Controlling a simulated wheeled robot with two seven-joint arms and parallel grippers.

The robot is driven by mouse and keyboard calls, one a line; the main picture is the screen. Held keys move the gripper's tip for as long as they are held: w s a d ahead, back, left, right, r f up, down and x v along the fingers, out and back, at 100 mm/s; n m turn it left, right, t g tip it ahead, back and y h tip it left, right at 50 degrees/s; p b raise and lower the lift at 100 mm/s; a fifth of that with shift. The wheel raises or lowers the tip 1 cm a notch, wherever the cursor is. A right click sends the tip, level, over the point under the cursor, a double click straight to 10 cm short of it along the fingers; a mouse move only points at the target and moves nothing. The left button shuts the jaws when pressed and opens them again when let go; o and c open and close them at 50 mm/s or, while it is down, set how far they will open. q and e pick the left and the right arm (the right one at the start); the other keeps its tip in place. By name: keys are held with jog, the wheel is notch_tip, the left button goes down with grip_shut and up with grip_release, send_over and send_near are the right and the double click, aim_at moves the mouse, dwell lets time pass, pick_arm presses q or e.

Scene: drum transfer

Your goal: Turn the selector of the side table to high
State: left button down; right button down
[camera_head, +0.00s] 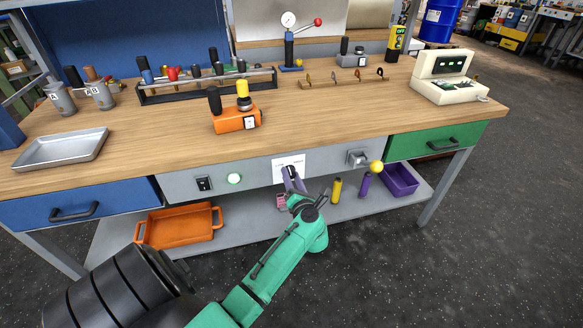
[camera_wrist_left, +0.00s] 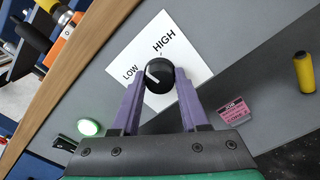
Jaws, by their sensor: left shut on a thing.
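The selector is a round black knob (camera_wrist_left: 158,74) with a white pointer mark, set on a white label plate (camera_wrist_left: 178,43) on the grey front panel. The plate reads LOW at the left and HIGH above. The pointer mark lies on the knob's left side, toward LOW rather than HIGH. My left gripper (camera_wrist_left: 160,84) has its two purple fingers on either side of the knob and is shut on it. In the head view the left gripper (camera_head: 294,181) reaches the label plate (camera_head: 285,163) and mostly covers the knob. My right gripper is not in view.
The side table's front panel also carries a black switch (camera_head: 203,184), a lit green button (camera_head: 234,179) and a yellow-ball lever (camera_head: 376,167). The lower shelf holds an orange tray (camera_head: 180,238) and a purple bin (camera_head: 400,180). Open floor lies in front.

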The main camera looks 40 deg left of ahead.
pick_arm(q)
jog(key=m+p, duration=0.2)
jog(key=m, duration=0.1)
jog(key=shift+r+p, duration=0.15)
jog(key=shift+p, duration=0.2)
jog(key=m+p, duration=0.2)
jog(key=shift+m, duration=0.3)
jog(key=m+p, duration=0.1)
jog(key=m, duration=0.1)
jog(key=shift+m+p, duration=0.3)
jog(key=shift+p, duration=0.05)
jog(key=shift+f+m+p, duration=0.25)
jog(key=shift+m+p, duration=0.35)
jog(key=shift+m, duration=0.6)
jog(key=shift+c, duration=2.1)
grip_release()
